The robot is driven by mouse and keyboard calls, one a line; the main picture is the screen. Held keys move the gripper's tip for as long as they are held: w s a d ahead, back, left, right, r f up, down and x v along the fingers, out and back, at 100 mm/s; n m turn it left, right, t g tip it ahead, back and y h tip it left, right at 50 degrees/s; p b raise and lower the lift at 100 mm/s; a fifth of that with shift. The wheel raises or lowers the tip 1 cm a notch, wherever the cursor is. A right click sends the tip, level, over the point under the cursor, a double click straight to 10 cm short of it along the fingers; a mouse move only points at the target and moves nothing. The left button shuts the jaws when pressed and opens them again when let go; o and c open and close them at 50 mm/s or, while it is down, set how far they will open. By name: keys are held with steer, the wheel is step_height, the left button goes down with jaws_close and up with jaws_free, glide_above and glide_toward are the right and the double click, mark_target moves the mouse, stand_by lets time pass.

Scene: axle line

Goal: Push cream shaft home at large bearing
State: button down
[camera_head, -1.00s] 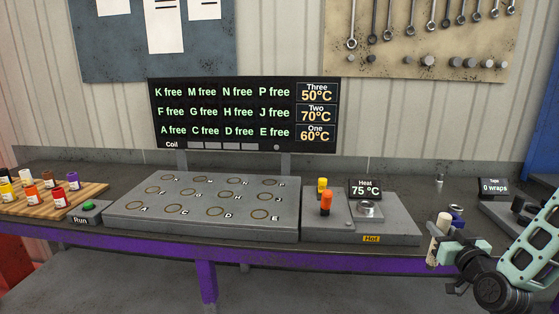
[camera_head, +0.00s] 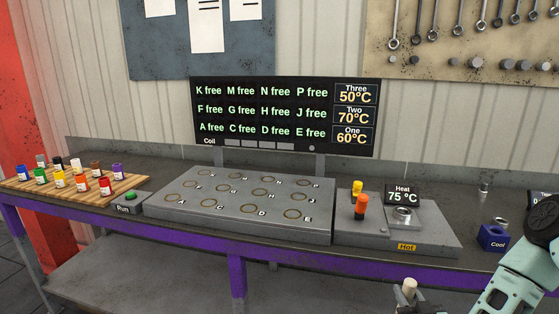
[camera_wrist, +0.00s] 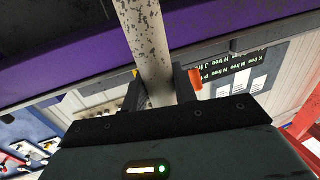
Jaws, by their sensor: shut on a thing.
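The cream shaft (camera_wrist: 148,45), speckled with dark marks, stands between the two fingers of my gripper (camera_wrist: 160,88) in the wrist view. The fingers are shut on it. In the head view only the shaft's upper end (camera_head: 408,290) shows at the bottom edge, in front of the bench; its lower part and my fingers are out of frame. A metal ring (camera_head: 403,215) sits on the heater, whose display reads 75 °C. I cannot tell which ring, if either, is the large bearing.
The bench's purple front rail (camera_head: 285,277) lies behind the shaft. An orange-topped peg (camera_head: 362,204) and a yellow one (camera_head: 357,187) stand by the heater. A grey plate (camera_head: 245,203) with lettered ring spots and a wooden board (camera_head: 75,186) of coloured bottles are further left.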

steer(key=shift+a+f, duration=0.1)
steer(key=shift+r, duration=0.2)
steer(key=shift+w+r, duration=0.1)
steer(key=shift+r, duration=0.1)
